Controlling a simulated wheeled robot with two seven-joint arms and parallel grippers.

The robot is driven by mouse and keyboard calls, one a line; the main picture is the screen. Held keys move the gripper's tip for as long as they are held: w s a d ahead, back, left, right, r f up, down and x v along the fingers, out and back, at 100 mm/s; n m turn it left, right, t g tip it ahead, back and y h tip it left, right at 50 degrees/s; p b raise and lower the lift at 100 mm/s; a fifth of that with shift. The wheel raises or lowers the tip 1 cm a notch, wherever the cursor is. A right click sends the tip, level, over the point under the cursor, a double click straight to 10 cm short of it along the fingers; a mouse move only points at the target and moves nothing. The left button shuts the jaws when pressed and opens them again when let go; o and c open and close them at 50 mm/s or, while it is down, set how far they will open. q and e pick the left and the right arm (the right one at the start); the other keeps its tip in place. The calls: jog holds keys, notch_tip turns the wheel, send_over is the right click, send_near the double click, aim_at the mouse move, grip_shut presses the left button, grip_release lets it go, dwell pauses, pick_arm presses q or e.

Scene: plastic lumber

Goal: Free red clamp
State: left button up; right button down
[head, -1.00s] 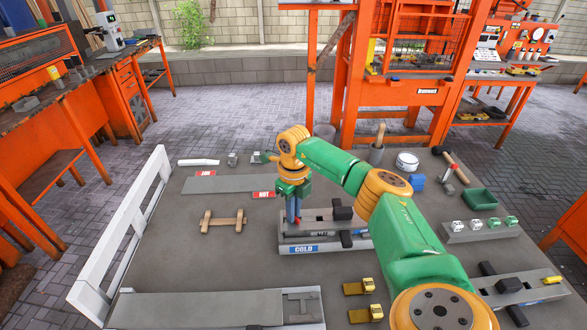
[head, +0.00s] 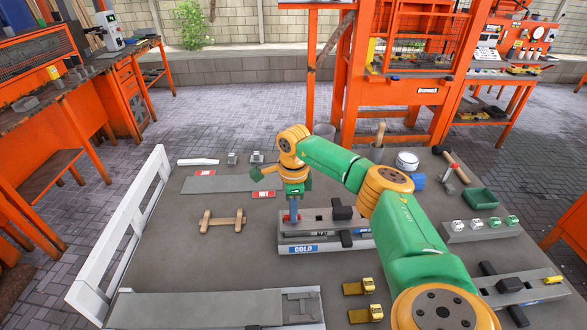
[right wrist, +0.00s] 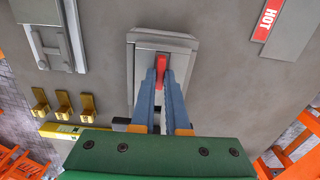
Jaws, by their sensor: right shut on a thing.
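The red clamp (right wrist: 163,62) shows as a small red piece at the near end of a grey block in the right wrist view. My right gripper (right wrist: 162,72), with blue fingers, is shut on it. In the head view my right gripper (head: 292,216) points down at the left end of the grey fixture (head: 284,245) with the blue COLD label (head: 303,249). Only a little red shows there between the fingers; the rest of the clamp is hidden. My left gripper is not in view.
A grey plate with red HOT labels (head: 264,194) lies behind the fixture. A wooden handle piece (head: 221,221) lies to its left. Dark-handled parts (head: 342,212) stick up on the fixture's right. Yellow clips (head: 367,285) lie in front.

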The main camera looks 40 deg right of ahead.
jog(key=c, duration=0.8)
grip_release()
jog(key=shift+w+a+f, duration=0.1)
jog(key=shift+w+a, duration=0.05)
jog(key=shift+o, duration=0.2)
notch_tip(320, 180, up, 8)
jog(key=p, duration=0.6)
jog(key=shift+f+p, duration=0.25)
jog(key=shift+p, duration=0.15)
jog(key=shift+f, duration=0.2)
